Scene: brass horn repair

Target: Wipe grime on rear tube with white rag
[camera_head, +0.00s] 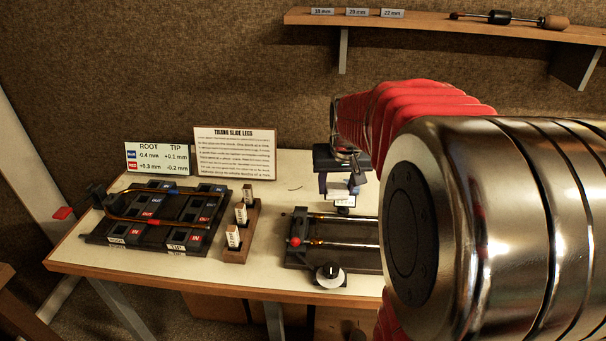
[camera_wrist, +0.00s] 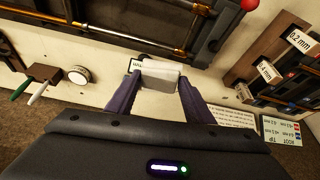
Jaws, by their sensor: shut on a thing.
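In the head view the gripper (camera_head: 342,172) and the rag (camera_head: 338,188) are just behind the tube fixture (camera_head: 320,258). The rear tube (camera_head: 345,217) runs along the fixture's back; in the wrist view this tube (camera_wrist: 105,29) lies beyond the rag, with a visible gap in the picture. Grime on it cannot be made out clearly. The front tube (camera_head: 340,243) runs parallel, near a red ball (camera_head: 295,242).
Left of the fixture are a wooden block with labelled pieces (camera_head: 240,226) and a black slotted tray (camera_head: 160,215). A sign (camera_head: 235,153) and chart (camera_head: 157,158) stand behind. A shelf (camera_head: 450,24) hangs above.

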